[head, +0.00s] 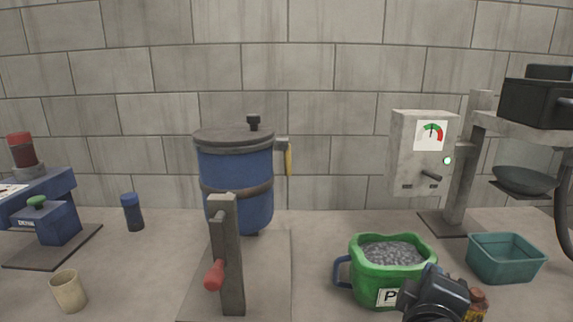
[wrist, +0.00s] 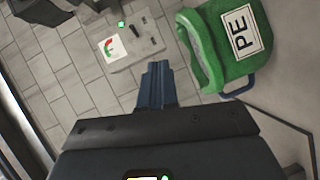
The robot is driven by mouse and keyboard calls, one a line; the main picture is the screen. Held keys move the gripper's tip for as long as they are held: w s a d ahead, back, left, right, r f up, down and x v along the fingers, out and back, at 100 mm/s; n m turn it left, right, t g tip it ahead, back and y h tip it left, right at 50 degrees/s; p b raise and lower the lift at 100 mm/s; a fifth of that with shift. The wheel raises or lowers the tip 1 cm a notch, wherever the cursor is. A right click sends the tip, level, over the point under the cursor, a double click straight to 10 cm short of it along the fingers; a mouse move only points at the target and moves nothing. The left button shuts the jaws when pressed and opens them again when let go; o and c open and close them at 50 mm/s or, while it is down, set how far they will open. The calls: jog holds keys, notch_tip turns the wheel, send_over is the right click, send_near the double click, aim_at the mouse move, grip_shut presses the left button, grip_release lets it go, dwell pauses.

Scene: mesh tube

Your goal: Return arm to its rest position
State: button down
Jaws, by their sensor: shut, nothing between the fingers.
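My gripper (wrist: 157,85) shows in the wrist view with its two dark blue fingers together and nothing between them. In the head view a dark part of my arm (head: 436,295) is at the bottom right, in front of the green container, and the fingertips cannot be made out there. The green container (head: 365,272) has a "PE" label and a blue handle and is full of grey granules. It also shows in the wrist view (wrist: 203,60), to the right of the fingers and apart from them.
A teal bin (head: 505,262) stands right of the green container. A grey box with a gauge (head: 422,155) stands behind. A blue drum (head: 238,175) and a post with a red-handled lever (head: 229,260) are mid-left. A beige cup (head: 68,292) and blue canister (head: 132,212) are left.

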jog(key=s+a+f+m+y, duration=0.1)
jog(key=s+f+y, duration=0.2)
jog(key=s+f, duration=0.5)
jog(key=s+a+f+m+y, duration=0.1)
jog(key=s+a+f+y, duration=0.3)
jog(key=s, duration=0.7)
jog(key=s+d+r+m, duration=0.1)
jog(key=s+m, duration=0.3)
jog(key=s, duration=0.6)
jog(key=s+d+r+m, duration=0.2)
jog(key=s+r+m, duration=0.1)
jog(key=s, duration=0.7)
jog(key=shift+s+d+m+t+y, duration=0.3)
jog(key=shift+s+m, duration=0.1)
jog(key=shift+m, duration=0.1)
jog(key=shift+r, duration=0.1)
